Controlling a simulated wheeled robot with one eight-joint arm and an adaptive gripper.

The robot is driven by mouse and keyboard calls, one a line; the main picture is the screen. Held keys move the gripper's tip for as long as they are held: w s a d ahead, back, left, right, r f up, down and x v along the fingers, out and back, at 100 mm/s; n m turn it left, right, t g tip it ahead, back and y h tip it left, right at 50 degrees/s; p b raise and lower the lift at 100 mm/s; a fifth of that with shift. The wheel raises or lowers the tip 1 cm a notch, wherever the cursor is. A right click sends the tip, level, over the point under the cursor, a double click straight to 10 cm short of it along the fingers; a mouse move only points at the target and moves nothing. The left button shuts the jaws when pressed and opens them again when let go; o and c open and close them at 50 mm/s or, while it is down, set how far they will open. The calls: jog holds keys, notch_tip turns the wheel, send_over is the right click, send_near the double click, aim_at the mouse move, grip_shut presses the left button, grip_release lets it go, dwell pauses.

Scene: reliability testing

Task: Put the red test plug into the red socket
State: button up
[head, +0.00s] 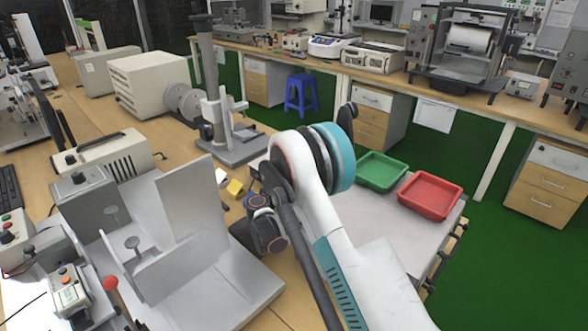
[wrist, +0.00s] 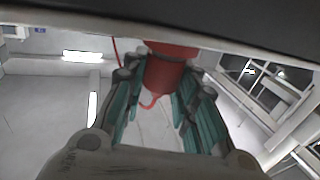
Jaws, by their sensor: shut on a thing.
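The red test plug (wrist: 172,72) shows in the wrist view as a red cylinder with a short curved red tail. It sits between the teal-padded fingers of my gripper (wrist: 160,95), which is shut on it. A thin red line, perhaps a lead, runs beside it at the upper left. In the head view my arm blocks the gripper and the plug. I cannot pick out the red socket in either view.
A grey metal fixture (head: 240,290) with upright plates fills the bench left of my arm. A green tray (head: 381,171) and a red tray (head: 430,193) lie right of it. A yellow block (head: 235,187) lies behind my arm. The wrist view's background is ceiling and lights.

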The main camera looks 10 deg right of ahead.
jog(key=shift+f, duration=0.15)
jog(key=o, duration=1.1)
